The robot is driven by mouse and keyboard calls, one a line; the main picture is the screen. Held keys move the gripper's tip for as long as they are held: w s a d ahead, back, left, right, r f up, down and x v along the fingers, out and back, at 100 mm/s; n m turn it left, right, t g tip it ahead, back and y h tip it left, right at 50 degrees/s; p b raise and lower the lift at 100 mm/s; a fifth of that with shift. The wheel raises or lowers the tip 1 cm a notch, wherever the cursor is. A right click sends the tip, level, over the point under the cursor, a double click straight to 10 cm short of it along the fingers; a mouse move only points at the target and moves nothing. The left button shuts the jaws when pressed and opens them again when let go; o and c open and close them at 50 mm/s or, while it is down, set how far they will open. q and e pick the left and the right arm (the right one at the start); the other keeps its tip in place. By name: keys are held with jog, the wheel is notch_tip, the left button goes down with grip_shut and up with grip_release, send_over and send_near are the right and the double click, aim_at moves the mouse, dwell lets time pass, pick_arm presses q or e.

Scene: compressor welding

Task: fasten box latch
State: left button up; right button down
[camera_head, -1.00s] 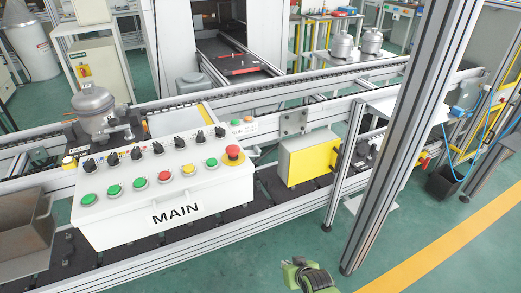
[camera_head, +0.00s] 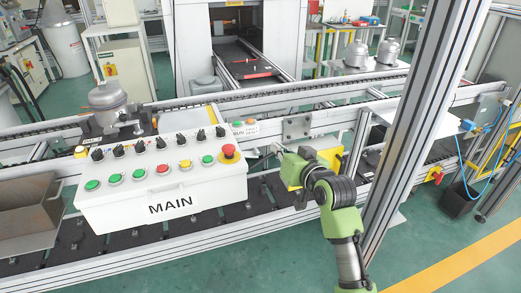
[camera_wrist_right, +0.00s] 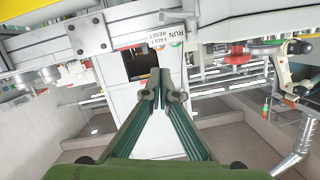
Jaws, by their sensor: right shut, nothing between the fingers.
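The white control box marked MAIN (camera_head: 160,200) sits on the near side of the conveyor line, with several buttons and knobs on its sloped top. No latch can be made out on it in the head view. My right gripper (camera_head: 279,149) is right of the box, apart from it, in front of the far rail. In the right wrist view, its green fingers (camera_wrist_right: 160,80) are together with nothing between them. They point at a white surface with a dark opening (camera_wrist_right: 140,62) and a RUN, FAULT RESET label (camera_wrist_right: 172,32). My left gripper is out of view.
A yellow-sided box (camera_head: 292,175) is partly hidden by my right arm. A grey metal bin (camera_head: 30,210) stands left of the control box. An aluminium post (camera_head: 415,110) rises close to the right of my arm. A compressor (camera_head: 110,105) sits behind the box.

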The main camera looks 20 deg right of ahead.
send_over(249, 153)
jog(key=s+d, duration=0.3)
jog(key=d, duration=0.1)
notch_tip(249, 153, down, 2)
jog(key=f, duration=0.4)
jog(key=shift+a+f+p, duration=0.15)
jog(key=shift+a+p, duration=0.2)
jog(key=shift+a, duration=0.05)
jog(key=shift+d+f+m, duration=0.1)
jog(key=shift+f+m, duration=0.1)
jog(key=shift+m, duration=0.1)
